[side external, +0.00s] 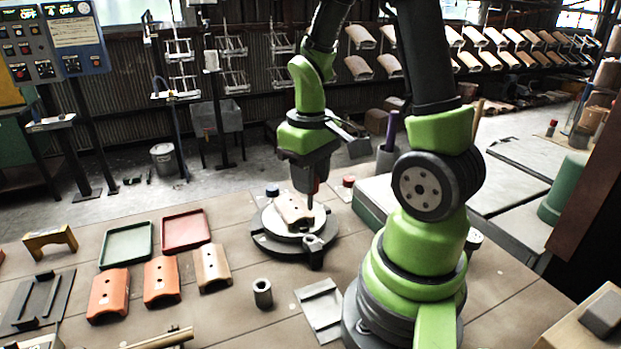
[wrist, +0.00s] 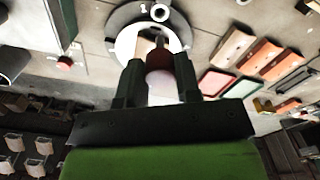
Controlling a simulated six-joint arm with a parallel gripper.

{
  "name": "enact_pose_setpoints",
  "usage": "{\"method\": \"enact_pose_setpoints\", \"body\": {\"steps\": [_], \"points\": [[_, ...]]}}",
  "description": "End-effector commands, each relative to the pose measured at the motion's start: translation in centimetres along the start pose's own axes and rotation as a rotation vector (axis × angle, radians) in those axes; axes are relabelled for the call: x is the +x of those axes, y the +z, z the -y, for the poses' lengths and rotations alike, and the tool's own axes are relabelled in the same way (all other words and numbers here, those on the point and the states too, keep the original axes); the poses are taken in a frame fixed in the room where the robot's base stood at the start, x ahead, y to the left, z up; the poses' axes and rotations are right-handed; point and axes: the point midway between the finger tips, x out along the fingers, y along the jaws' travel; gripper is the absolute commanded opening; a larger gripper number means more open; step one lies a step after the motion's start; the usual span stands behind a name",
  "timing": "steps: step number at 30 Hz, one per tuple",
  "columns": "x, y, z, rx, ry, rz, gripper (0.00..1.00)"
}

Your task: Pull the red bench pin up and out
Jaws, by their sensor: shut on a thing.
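My gripper (wrist: 160,62) is shut on a dark red, rounded piece (wrist: 158,57), which I take to be the red bench pin. It has a pale part nearer the palm and a dark narrow part toward the turntable. In the side external view my gripper (side external: 311,197) points down at the right side of the round turntable (side external: 262,238); a little red shows beside its fingers. I cannot tell whether the pin's lower end is seated or clear.
Green (side external: 126,246) and red (side external: 186,231) trays, several tiles and a grey hollow cylinder (side external: 262,293) lie to the left and front.

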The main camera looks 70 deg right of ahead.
Motion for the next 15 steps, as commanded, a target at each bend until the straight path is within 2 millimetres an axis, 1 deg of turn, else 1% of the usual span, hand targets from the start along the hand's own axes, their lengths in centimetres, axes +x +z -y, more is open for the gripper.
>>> {"method": "enact_pose_setpoints", "body": {"steps": [15], "points": [[-2.2, 0.0, 0.0, 0.0, 0.001, -0.003, 0.1]]}}
